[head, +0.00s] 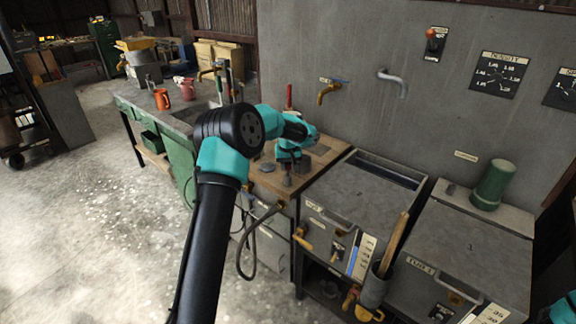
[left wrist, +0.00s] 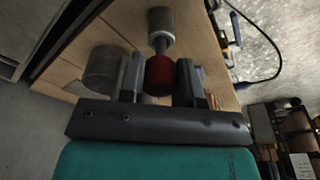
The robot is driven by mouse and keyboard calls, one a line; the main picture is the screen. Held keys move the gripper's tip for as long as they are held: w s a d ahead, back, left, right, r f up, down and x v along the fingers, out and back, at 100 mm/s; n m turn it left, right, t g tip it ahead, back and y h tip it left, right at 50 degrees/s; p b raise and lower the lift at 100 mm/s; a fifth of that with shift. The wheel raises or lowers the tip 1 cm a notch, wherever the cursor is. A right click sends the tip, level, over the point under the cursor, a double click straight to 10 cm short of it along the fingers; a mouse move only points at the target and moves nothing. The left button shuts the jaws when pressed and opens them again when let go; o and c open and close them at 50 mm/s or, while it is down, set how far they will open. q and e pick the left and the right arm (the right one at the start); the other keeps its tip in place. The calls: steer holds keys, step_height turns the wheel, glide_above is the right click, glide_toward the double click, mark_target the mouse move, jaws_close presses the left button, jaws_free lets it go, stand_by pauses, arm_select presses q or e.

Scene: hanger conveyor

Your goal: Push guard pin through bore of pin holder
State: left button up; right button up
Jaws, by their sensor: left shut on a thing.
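In the left wrist view, my left gripper (left wrist: 158,78) is shut on a red knob (left wrist: 158,75), which looks like the head of the guard pin. A short metal shaft (left wrist: 160,46) leads from the knob toward a grey cylinder (left wrist: 161,22), perhaps the pin holder. I cannot tell whether the shaft is inside its bore. In the head view, my left gripper (head: 290,158) is over the wooden bench top and small; the pin is not clear there. My right gripper is out of view.
A second grey cylinder (left wrist: 103,68) stands close beside my left gripper. Small grey parts (head: 268,168) lie on the wooden top (head: 325,150).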

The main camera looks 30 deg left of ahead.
arm_select(q)
steer(key=shift+f, duration=0.95)
stand_by(0.7)
steer(key=o, duration=0.7)
steer(key=shift+o, duration=0.3)
steer(key=o, duration=0.5)
steer(key=shift+r, duration=0.1)
step_height(320, 180, up, 17)
steer(key=s+d, duration=0.1)
steer(key=s, duration=0.1)
steer(key=shift+d, duration=0.25)
steer(key=shift+s, duration=0.1)
stand_by(0.3)
